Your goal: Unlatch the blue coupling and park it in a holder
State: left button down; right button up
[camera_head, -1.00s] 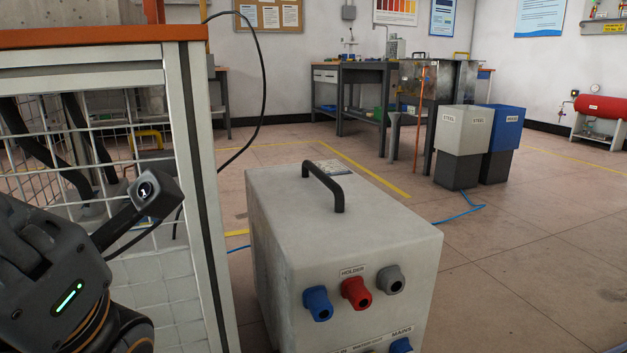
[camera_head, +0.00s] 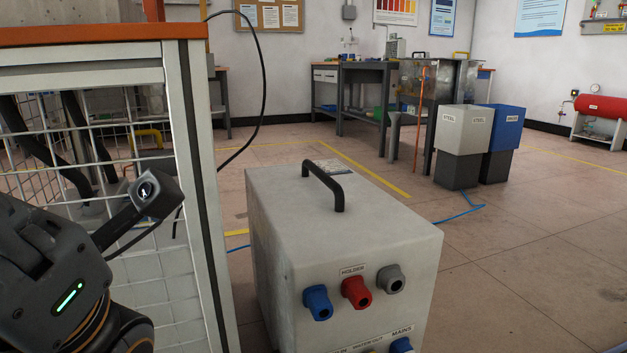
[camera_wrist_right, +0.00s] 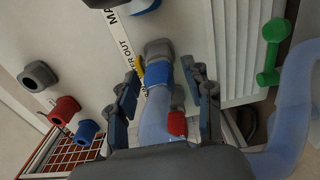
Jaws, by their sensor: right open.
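In the right wrist view a blue coupling (camera_wrist_right: 158,74) sits against a grey collar (camera_wrist_right: 157,48) on the machine's front, with a translucent bluish hose (camera_wrist_right: 155,118) running from it. My right gripper (camera_wrist_right: 163,82) is open, one finger on each side of the coupling and hose; I cannot tell whether they touch. A red tab (camera_wrist_right: 177,123) shows beside the hose near the right-hand finger. The blue (camera_head: 317,302), red (camera_head: 356,292) and grey (camera_head: 391,279) holders project below the HOLDER label in the head view. My left gripper is out of view; only its arm shows.
The grey cabinet (camera_head: 330,225) has a black handle on top. A mesh-sided bench (camera_head: 190,200) stands close on its left. A green handle (camera_wrist_right: 272,50) is near the right in the wrist view. Open floor (camera_head: 530,240) lies to the cabinet's right.

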jog(key=shift+c, duration=0.2)
grip_shut()
jog(key=shift+b+v, duration=0.8)
jog(key=shift+v, duration=2.2)
